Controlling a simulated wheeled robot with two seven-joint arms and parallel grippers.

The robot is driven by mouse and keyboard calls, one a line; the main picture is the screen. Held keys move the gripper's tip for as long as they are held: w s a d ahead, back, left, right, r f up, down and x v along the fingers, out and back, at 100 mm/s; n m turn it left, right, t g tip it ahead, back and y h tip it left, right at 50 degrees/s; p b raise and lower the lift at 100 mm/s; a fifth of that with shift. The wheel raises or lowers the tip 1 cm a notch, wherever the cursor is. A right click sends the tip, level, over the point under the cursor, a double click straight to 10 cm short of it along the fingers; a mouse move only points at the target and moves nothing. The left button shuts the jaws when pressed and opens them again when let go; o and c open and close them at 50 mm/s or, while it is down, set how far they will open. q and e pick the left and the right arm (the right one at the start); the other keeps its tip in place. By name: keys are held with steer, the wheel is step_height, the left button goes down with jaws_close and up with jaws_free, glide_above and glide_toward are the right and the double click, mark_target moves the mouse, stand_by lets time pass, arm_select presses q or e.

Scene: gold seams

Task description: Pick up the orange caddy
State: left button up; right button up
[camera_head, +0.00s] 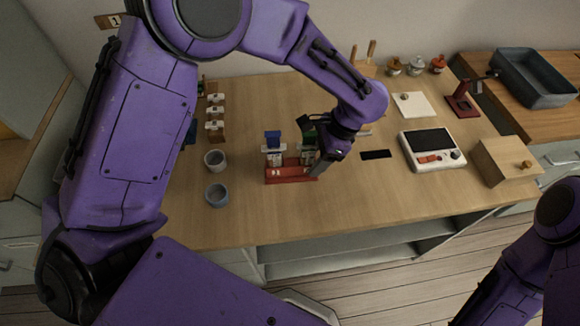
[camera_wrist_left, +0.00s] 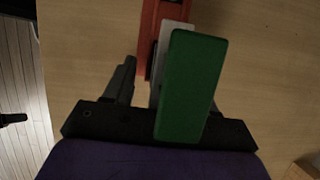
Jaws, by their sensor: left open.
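The orange caddy (camera_head: 292,175) looks red-orange and stands on the wooden table, near its front middle. My left gripper (camera_head: 321,160) is open at the caddy's right end. In the left wrist view the caddy (camera_wrist_left: 148,45) runs up from between the jaws, and the green top (camera_wrist_left: 190,85) covers part of the gripper (camera_wrist_left: 142,75). One finger shows left of the caddy; the other is mostly hidden. I cannot tell whether either finger touches it. My right gripper is out of view.
A white appliance (camera_head: 432,150) and a wooden box (camera_head: 503,160) stand to the right. A dark slot (camera_head: 376,155) lies between caddy and appliance. The table's front strip is clear.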

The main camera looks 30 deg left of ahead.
arm_select(q)
steer(key=shift+d, duration=0.1)
jaws_close()
